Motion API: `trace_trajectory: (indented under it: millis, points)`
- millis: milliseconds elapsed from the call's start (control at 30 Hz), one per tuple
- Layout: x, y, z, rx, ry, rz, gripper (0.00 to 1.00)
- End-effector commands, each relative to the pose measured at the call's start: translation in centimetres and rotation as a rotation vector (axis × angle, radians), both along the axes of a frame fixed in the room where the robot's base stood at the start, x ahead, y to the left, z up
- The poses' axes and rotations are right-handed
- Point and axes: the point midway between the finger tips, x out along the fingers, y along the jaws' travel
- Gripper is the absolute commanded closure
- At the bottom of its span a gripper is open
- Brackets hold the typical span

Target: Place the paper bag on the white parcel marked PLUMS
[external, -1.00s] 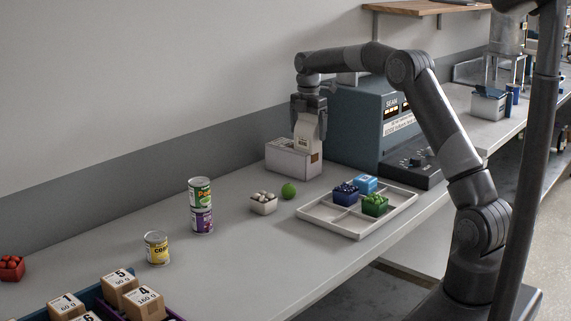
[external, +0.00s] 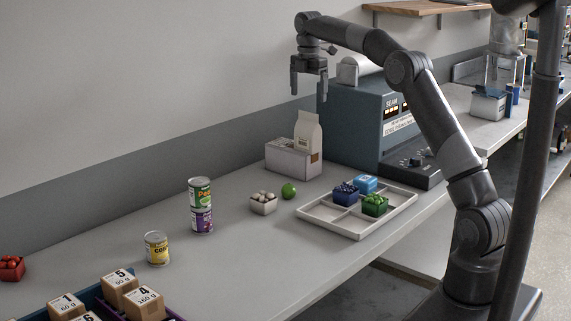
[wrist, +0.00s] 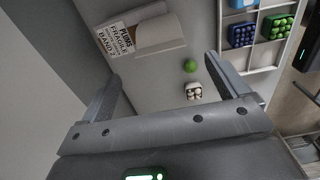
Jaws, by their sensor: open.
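The cream paper bag (external: 306,131) stands upright on top of the white parcel (external: 284,160), toward the parcel's right end, in the external view. In the wrist view the white parcel (wrist: 118,40) shows the word PLUMS on its label, with the paper bag (wrist: 160,35) beside the label. My gripper (external: 308,97) is open and empty. It hangs in the air above the bag, clear of it. In the wrist view its two fingers (wrist: 172,85) are wide apart with nothing between them.
A blue-grey machine (external: 362,120) stands right of the parcel. Stacked cans (external: 201,206) and a yellow can (external: 157,248) stand left. Numbered boxes (external: 120,285) are at front left.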

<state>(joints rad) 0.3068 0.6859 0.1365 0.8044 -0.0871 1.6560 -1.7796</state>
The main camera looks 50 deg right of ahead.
Motion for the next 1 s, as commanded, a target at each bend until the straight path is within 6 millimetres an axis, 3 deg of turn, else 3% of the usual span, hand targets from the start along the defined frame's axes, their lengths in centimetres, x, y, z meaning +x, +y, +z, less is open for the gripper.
trace_trajectory:
  millis: [167,367,700,1000]
  points:
    - [-0.8,1.0,1.1,-0.007,-0.013,-0.035,0.08]
    - [-4.5,4.5,4.4,-0.025,-0.071,-0.201,0.08]
    - [-14.3,10.1,7.6,-0.008,-0.196,-0.563,0.08]
    - [-24.3,13.5,6.8,0.070,-0.298,-0.888,0.08]
